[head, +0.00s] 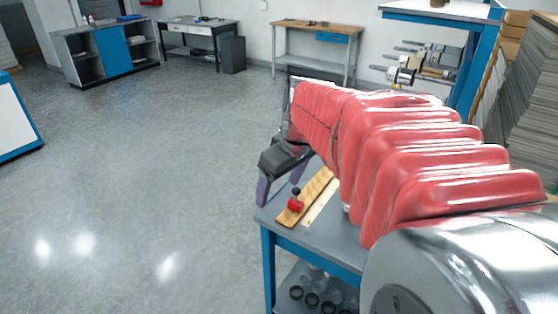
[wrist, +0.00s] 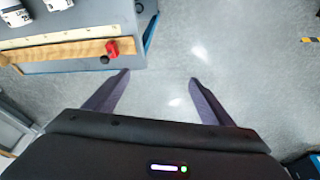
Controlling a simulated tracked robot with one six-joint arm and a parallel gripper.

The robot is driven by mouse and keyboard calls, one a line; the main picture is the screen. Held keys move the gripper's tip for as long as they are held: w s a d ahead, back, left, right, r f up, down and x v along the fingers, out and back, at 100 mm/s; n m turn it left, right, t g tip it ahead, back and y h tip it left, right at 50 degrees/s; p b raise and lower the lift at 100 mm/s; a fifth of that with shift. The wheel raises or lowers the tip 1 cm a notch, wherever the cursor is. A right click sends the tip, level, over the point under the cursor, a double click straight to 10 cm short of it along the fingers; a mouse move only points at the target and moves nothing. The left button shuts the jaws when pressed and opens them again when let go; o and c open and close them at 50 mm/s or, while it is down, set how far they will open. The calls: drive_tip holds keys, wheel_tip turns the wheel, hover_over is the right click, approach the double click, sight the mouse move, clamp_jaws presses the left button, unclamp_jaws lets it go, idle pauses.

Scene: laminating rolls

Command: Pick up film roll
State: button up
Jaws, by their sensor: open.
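My gripper (head: 281,186) is open and empty, with its fingers pointing down just left of a grey-topped blue table (head: 318,236). In the wrist view, the spread fingers (wrist: 160,78) have only bare floor between them. At the top left of that view, a white cylindrical item with dark print (wrist: 15,12) is on the table, and part of another (wrist: 58,4) is cut by the edge. I cannot tell whether either is the film roll. Roll-like items (head: 402,76) also sit on horizontal bars at the back right. My red-sleeved arm hides much of the table.
A wooden strip (head: 318,188) with a red knob (head: 295,205) lies along the table's left edge, close to my gripper. Dark-rimmed cylinders (head: 312,299) are on the lower shelf. Stacked sheets (head: 520,115) stand at the right. The floor (head: 150,170) to the left is clear.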

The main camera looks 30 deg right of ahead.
drive_tip(key=s+d+f+n, duration=0.1)
drive_tip(key=d+f, duration=0.3)
drive_tip(key=d, duration=0.8)
drive_tip(key=s+d+f+y, duration=0.1)
drive_tip(key=d+f, duration=0.4)
drive_tip(key=d, duration=0.6)
drive_tip(key=s+d+f+n, duration=0.1)
drive_tip(key=d+f, duration=0.3)
drive_tip(key=d, duration=0.8)
drive_tip(key=shift+d+f+n+t+y, duration=0.15)
drive_tip(key=shift+d+n+t+y, duration=0.15)
drive_tip(key=shift+d, duration=0.05)
drive_tip(key=shift+s, duration=0.1)
drive_tip(key=shift+x, duration=4.3)
drive_tip(key=shift+x, duration=2.6)
